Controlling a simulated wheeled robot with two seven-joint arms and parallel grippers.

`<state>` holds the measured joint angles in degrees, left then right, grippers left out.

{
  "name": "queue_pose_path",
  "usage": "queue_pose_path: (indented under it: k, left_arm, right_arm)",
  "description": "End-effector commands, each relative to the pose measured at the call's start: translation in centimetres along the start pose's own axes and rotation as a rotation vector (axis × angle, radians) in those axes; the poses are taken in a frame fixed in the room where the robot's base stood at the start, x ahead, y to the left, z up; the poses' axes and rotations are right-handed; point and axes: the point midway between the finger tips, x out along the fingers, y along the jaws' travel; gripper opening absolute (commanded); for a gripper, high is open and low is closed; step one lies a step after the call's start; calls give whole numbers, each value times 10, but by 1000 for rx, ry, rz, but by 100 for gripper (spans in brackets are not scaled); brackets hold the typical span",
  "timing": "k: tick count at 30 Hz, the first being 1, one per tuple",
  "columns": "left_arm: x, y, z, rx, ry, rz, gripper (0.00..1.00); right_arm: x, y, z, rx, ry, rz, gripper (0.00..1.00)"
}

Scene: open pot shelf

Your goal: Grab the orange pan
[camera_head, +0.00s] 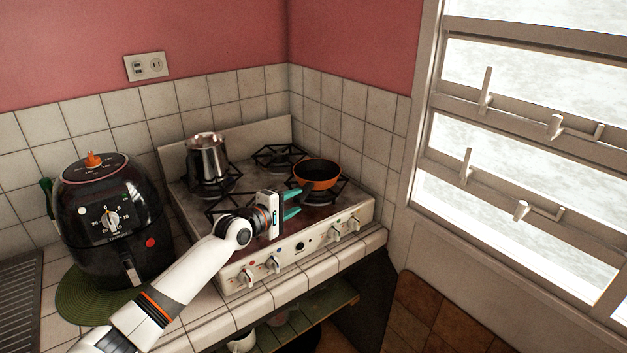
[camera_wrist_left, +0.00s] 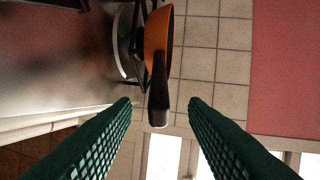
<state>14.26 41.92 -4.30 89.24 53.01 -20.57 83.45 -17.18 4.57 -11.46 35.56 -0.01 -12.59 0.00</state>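The orange pan (camera_head: 317,172) sits on the right rear part of the stove, with a dark inside and a dark handle (camera_head: 304,190) that points toward my left gripper. My left gripper (camera_head: 296,205) is open, its green fingers just short of the handle in the head view. In the left wrist view, the pan's orange side (camera_wrist_left: 158,40) shows at the top, and its black handle (camera_wrist_left: 159,92) reaches down toward the gap between the two dark green fingers (camera_wrist_left: 160,135). Nothing is held between them. My right gripper is not in view.
A metal pot (camera_head: 207,160) stands on the stove (camera_head: 330,220) at the rear left. A black air fryer (camera_head: 110,225) stands left of the stove on a green mat (camera_head: 75,303). A tiled wall is close behind the pan. A window (camera_head: 520,130) is at right.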

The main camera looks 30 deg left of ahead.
Motion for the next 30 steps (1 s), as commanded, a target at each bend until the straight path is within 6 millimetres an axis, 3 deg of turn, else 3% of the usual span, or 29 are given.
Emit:
queue_pose_path:
  k: [10,20,27,30]
  left_arm:
    - [42,0,8,1,-1,-1,40]
    - [47,1,8,1,0,1,40]
    - [47,1,8,1,0,1,2]
    - [47,1,8,1,0,1,0]
  right_arm:
    - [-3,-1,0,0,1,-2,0]
    - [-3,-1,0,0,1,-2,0]
    - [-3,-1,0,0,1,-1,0]
    - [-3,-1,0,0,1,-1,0]
